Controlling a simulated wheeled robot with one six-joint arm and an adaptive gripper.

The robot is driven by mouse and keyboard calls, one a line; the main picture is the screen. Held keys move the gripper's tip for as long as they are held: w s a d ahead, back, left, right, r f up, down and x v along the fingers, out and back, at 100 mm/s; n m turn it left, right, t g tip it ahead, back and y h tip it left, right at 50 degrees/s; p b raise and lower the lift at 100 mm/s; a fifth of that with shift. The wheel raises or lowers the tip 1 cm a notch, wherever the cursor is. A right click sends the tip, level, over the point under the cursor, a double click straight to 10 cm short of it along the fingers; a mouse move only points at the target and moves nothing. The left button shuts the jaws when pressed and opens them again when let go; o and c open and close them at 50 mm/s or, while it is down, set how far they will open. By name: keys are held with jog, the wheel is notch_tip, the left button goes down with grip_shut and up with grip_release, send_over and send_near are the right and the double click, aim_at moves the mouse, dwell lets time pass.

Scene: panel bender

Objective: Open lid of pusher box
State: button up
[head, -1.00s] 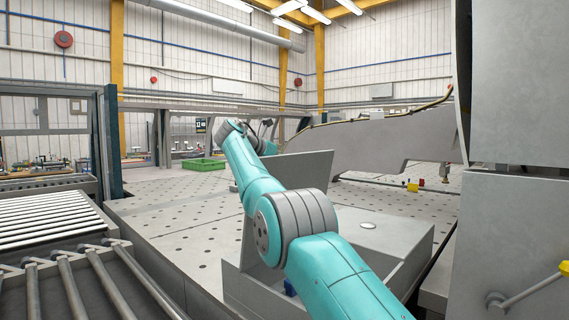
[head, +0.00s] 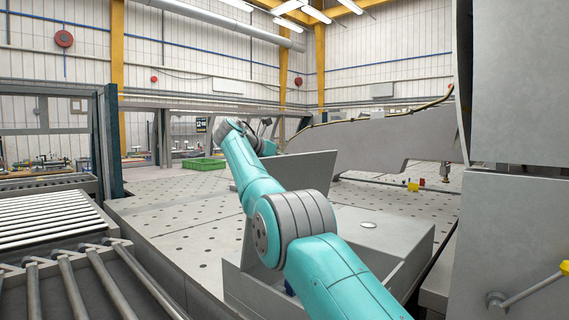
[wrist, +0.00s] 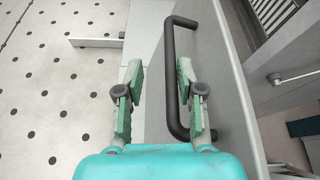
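The pusher box (head: 385,232) is a grey metal box in the middle of the head view, partly hidden by my arm. Its lid (head: 312,172) is a grey plate standing raised and tilted over the box's open part. In the wrist view the lid's face (wrist: 205,60) bears a black bar handle (wrist: 171,70). My gripper (wrist: 158,72) is open, its two green fingers well apart. The handle's bar runs between them, close to the right finger, which overlaps the handle's loop. Contact cannot be told. In the head view the lid and arm hide the fingers.
A perforated table (head: 180,208) spreads behind the box, with a green crate (head: 203,164) far back. A roller conveyor (head: 50,225) stands at left. A tall grey machine housing (head: 515,240) closes off the right. The table's middle left is clear.

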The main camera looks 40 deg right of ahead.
jog(key=v, duration=1.1)
jog(key=shift+a, duration=0.35)
